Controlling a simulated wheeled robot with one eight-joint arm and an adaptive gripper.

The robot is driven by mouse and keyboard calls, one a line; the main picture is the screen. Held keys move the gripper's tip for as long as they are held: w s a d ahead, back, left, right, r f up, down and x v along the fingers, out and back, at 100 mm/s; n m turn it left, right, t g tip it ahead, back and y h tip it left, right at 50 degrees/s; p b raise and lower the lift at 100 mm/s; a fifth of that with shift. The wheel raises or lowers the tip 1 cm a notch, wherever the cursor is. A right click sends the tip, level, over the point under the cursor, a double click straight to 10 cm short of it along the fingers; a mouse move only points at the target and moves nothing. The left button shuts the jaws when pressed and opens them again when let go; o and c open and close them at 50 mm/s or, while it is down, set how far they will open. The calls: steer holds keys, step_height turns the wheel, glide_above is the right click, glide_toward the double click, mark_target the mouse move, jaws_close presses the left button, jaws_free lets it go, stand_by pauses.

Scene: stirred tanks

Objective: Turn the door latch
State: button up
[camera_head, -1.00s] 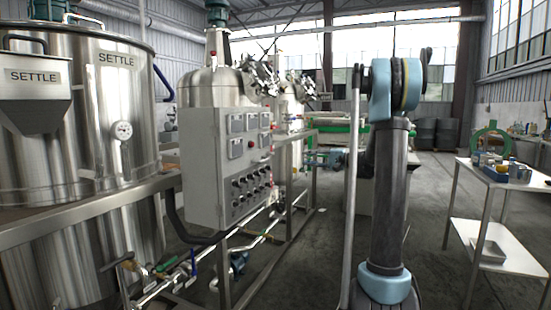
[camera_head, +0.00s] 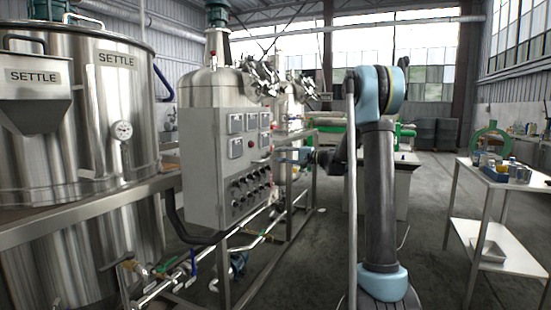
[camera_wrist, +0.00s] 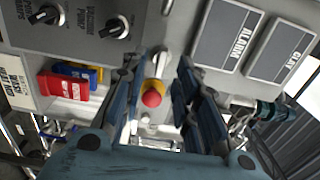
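The grey control cabinet (camera_head: 203,160) stands left of centre in the head view, its knobs and labelled plates facing right. In the wrist view, its grey face (camera_wrist: 178,25) fills the upper part. A small silver lever-like part (camera_wrist: 160,60) shows between my fingertips; I cannot tell for certain whether it is the door latch. Below it in the picture is a red button on a yellow base (camera_wrist: 152,95). My gripper (camera_wrist: 157,66) is open, its two fingers apart with nothing visibly held. In the head view my gripper (camera_head: 292,156) is small, close to the cabinet's right side.
Black rotary knobs (camera_wrist: 118,26), red and blue tags (camera_wrist: 68,85) and an ALARM plate (camera_wrist: 228,35) surround the gripper. Steel SETTLE tanks (camera_head: 120,100) stand left. Pipes and frame posts run below the cabinet. A side table (camera_head: 500,175) stands right; open floor lies between.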

mark_target(271, 154)
steer(key=shift+x, duration=1.75)
steer(key=shift+c, duration=0.3)
